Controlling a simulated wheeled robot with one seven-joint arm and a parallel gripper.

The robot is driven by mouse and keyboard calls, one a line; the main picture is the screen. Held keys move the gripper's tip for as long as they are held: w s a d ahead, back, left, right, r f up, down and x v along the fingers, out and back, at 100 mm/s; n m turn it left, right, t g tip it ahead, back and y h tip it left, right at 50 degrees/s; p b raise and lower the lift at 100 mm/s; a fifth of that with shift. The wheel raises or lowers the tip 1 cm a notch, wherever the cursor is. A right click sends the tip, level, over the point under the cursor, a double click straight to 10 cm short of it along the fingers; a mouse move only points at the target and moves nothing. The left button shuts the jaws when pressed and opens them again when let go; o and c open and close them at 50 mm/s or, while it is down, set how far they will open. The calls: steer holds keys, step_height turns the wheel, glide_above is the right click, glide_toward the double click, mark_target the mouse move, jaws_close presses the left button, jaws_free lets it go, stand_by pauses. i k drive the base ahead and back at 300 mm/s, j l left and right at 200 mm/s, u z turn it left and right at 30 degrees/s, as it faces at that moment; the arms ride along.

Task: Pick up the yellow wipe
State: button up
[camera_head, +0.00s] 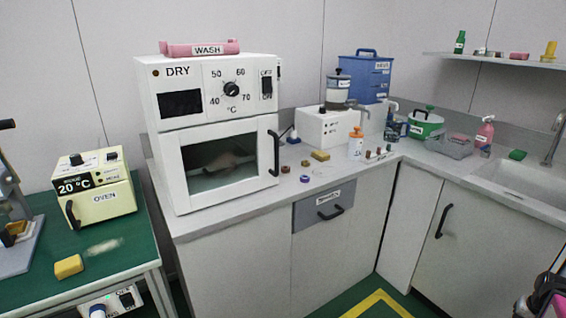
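A small yellow block-shaped piece (69,266) lies on the green bench at the lower left, beside a pale smear. Either could be the yellow wipe; I cannot tell which from this view. A dark part cut off at the lower right edge (546,296) may be my gripper. It is far from both yellow pieces, and its fingers cannot be made out.
The DRY cabinet (222,95) stands on the counter's left end, and a cream oven (96,187) on the green bench (118,262). Small rings, an orange-topped bottle (356,146) and a grey basket (449,146) stand on the counter. A sink is at right.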

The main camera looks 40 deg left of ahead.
mark_target(320, 156)
steer(key=u, duration=1.8)
